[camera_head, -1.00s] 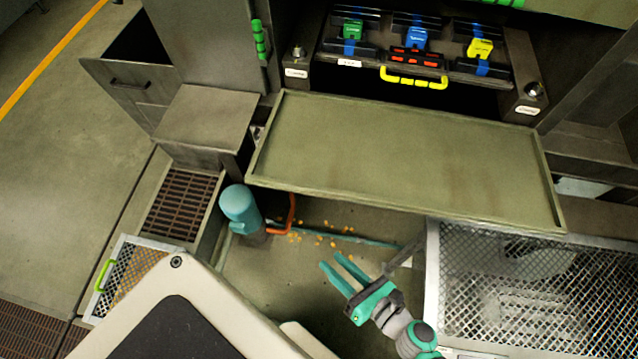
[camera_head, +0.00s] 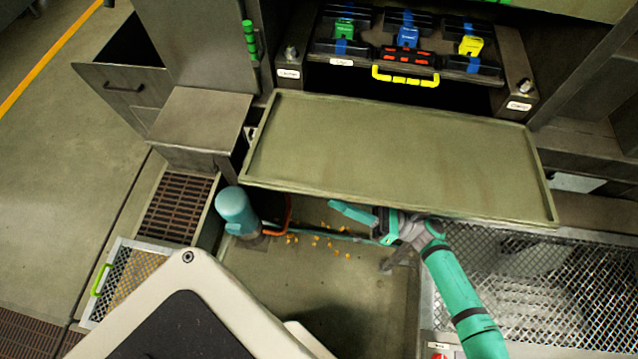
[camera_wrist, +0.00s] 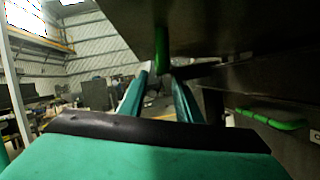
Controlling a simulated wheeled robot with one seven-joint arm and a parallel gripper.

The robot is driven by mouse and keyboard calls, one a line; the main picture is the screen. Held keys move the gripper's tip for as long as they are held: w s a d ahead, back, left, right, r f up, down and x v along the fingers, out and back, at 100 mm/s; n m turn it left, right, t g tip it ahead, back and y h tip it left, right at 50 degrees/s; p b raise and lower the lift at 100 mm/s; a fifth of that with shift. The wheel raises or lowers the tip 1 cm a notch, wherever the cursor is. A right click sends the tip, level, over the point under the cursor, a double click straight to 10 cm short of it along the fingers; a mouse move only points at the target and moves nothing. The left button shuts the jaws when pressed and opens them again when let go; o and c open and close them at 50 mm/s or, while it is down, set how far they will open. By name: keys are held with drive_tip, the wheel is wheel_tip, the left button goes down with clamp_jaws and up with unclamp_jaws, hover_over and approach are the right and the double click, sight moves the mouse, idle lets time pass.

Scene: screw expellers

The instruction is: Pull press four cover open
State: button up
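No visible label in these frames tells me which part is the press four cover. My gripper (camera_head: 340,208) is beside the front edge of a wide olive panel with a raised rim (camera_head: 390,160), partly hidden by it. Its teal finger points left. In the wrist view my gripper (camera_wrist: 160,75) has its two fingers apart. A green upright bar (camera_wrist: 162,48) hangs from a dark overhead surface, in line with the gap between the fingers. I cannot tell whether they touch it. A green handle (camera_wrist: 272,119) is on the dark panel at right.
A teal cylinder (camera_head: 236,208) with an orange pipe stands left of my gripper, with yellow bits on the floor nearby. A mesh cover (camera_head: 540,290) is at lower right. A mesh tray (camera_head: 125,275) with a green handle is at left. A yellow-handled drawer (camera_head: 405,77) is behind.

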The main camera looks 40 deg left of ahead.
sight(316, 185)
drive_tip(key=x, duration=0.7)
drive_tip(key=shift+r, duration=0.1)
drive_tip(key=shift+c, duration=0.3)
clamp_jaws()
